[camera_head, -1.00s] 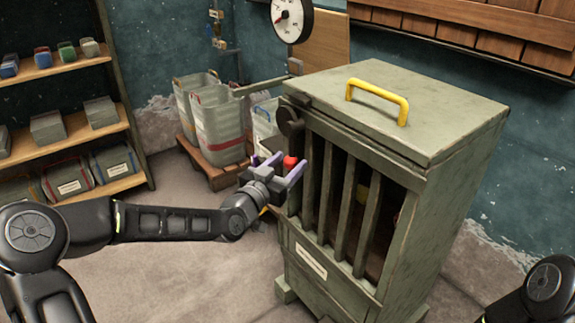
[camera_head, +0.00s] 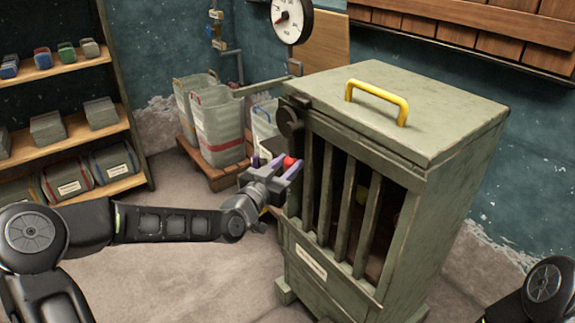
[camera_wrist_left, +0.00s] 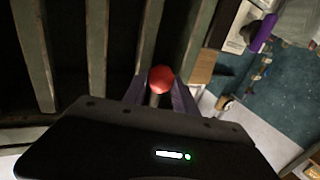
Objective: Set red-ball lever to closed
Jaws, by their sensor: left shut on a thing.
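The red ball (camera_head: 290,161) of the lever is at the left front edge of the grey-green cabinet (camera_head: 440,150), below a dark round hub (camera_head: 290,122). My left gripper (camera_head: 280,167), with purple fingers, is shut on the red ball. The red ball also shows in the left wrist view (camera_wrist_left: 162,79), between the fingers, with a short pale stem below it. The rest of the lever is hard to make out behind the gripper. My right gripper is out of view; only part of my right arm shows at the lower right.
The cabinet has vertical front bars (camera_head: 344,195) and a yellow top handle (camera_head: 378,98). A grey bar (camera_head: 262,87) juts left from its top. Sacks (camera_head: 217,125) stand on a pallet behind. Shelves (camera_head: 75,140) are at the left. The floor before the cabinet is clear.

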